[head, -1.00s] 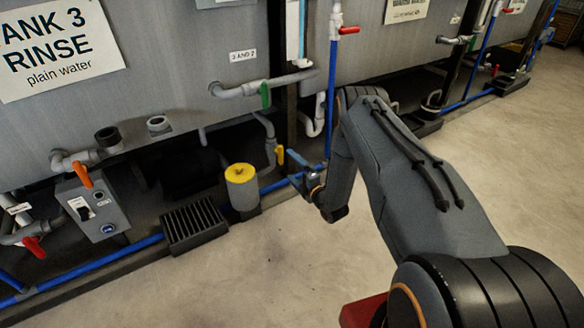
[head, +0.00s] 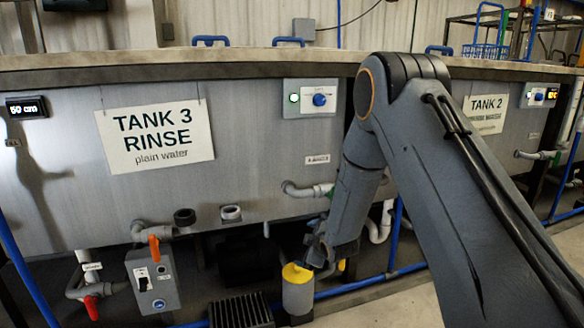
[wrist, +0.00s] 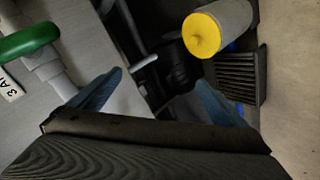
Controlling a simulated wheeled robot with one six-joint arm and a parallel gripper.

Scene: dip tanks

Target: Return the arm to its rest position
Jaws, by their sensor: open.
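My arm comes in from the lower right of the head view, with its elbow raised in front of the tanks and its forearm hanging down. My gripper (head: 316,262) is at the low end, beside the yellow-topped cylinder (head: 297,291) in the picture, partly hidden by the wrist. In the wrist view my gripper (wrist: 155,98) shows two blue fingers spread apart with nothing between them. The yellow-topped cylinder (wrist: 203,34) appears beyond the right finger, apart from it as far as I can see.
The Tank 3 rinse (head: 70,180) fills the left, and Tank 2 (head: 520,130) stands at right. A green-handled valve (wrist: 30,40) lies near the left finger in the wrist view. A control box (head: 153,280), black grille (head: 240,312) and blue pipes sit low. Open floor shows lower right.

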